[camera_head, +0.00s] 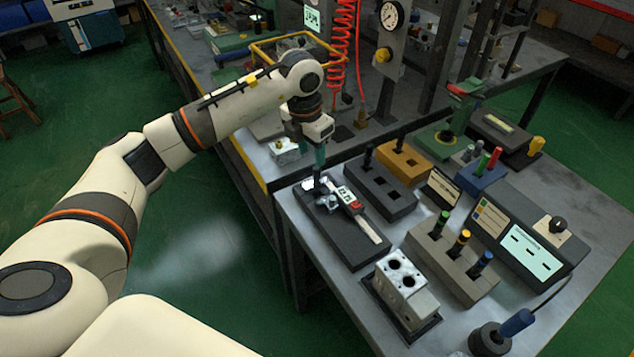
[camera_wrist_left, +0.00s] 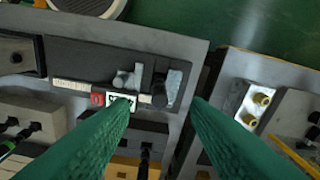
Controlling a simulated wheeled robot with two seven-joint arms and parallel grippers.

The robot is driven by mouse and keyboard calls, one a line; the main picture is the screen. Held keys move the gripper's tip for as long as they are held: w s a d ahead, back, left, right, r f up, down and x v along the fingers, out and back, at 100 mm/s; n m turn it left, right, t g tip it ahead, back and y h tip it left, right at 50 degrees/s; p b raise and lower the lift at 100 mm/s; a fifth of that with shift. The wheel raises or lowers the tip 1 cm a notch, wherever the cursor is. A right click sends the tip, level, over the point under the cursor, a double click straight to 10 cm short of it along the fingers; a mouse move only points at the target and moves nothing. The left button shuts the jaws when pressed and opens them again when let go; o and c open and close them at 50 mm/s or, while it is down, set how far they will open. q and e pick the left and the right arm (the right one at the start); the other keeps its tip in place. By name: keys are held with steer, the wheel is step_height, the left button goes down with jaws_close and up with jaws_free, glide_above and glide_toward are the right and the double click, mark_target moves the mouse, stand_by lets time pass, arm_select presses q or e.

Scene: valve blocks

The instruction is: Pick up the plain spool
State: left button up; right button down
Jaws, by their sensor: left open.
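A dark, unbanded upright piece, which looks like the plain spool (camera_wrist_left: 158,92), stands between the grey jaws of a digital caliper (camera_head: 352,205). The caliper lies on a black board (camera_head: 362,249); its red button and display also show in the left wrist view (camera_wrist_left: 122,102). In the head view the piece is small and partly hidden by my left gripper (camera_head: 320,163). The left gripper points down above the board's far end. In the wrist view its green fingers are spread and empty, with the dark piece ahead, between their tips. My right gripper is out of view.
A dark block (camera_head: 381,193) and an orange block (camera_head: 403,162) sit behind the board. A grey rack (camera_head: 450,266) holds spools with green, yellow and blue bands. A metal valve block (camera_head: 404,286) stands in front. A display console (camera_head: 528,243) is at right.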

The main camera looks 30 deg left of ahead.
mark_target(317, 174)
arm_select(q)
steer(key=f, duration=0.3)
steer(key=shift+w+d+f+p, duration=0.1)
steer(key=shift+w+f+p, duration=0.1)
steer(key=shift+f+p, duration=0.1)
steer(key=shift+w+d+f, duration=0.1)
steer(key=shift+w+f, duration=0.05)
steer(key=shift+f, duration=0.35)
steer(key=f+p, duration=0.1)
steer(key=f, duration=0.1)
steer(key=w+f, duration=0.1)
steer(key=f, duration=0.1)
steer(key=shift+d+f+p, duration=0.1)
steer(key=shift+f+p, duration=0.05)
steer(key=shift+p, duration=0.2)
steer(key=shift+c, duration=0.3)
jaws_close()
